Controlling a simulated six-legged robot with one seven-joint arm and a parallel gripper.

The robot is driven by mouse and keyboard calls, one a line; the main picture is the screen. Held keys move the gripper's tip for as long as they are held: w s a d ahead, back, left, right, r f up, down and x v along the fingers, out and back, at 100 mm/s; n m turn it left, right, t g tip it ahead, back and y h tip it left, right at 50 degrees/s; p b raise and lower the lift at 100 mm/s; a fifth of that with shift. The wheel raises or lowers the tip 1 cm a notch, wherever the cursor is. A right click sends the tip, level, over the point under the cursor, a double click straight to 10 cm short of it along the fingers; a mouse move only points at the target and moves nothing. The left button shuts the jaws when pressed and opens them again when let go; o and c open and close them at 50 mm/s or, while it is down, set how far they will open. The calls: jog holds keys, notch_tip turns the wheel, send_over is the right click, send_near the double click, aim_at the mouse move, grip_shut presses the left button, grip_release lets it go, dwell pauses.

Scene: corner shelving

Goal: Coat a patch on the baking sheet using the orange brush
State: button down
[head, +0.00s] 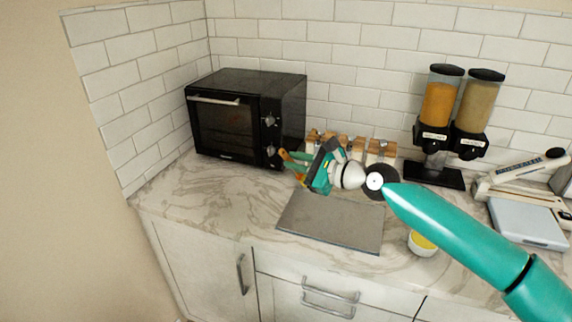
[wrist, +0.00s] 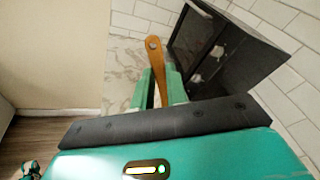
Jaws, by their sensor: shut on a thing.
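The orange brush (wrist: 151,65) is gripped between the two green fingers of my gripper (wrist: 160,88), with its handle end, which has a hole, pointing away from the wrist camera. Its bristles are hidden. In the head view my gripper (head: 292,160) is above the counter in front of the oven, just beyond the back left corner of the baking sheet; a bit of the orange brush (head: 300,178) shows by the fingers. The baking sheet (head: 335,222) is a flat grey slab lying on the marble counter. A small white bowl with yellow content (head: 422,244) stands right of it, partly behind my arm.
A black toaster oven (head: 228,125) stands at the back left, close to my gripper. Small wooden-topped jars (head: 378,150) line the back wall. Two dispensers (head: 440,115) and a scale (head: 525,222) are at the right. The counter left of the sheet (head: 220,200) is clear.

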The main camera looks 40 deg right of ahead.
notch_tip(320, 180, down, 5)
jog(key=shift+a, duration=0.1)
dwell(0.5)
jog(key=shift+w, duration=0.25)
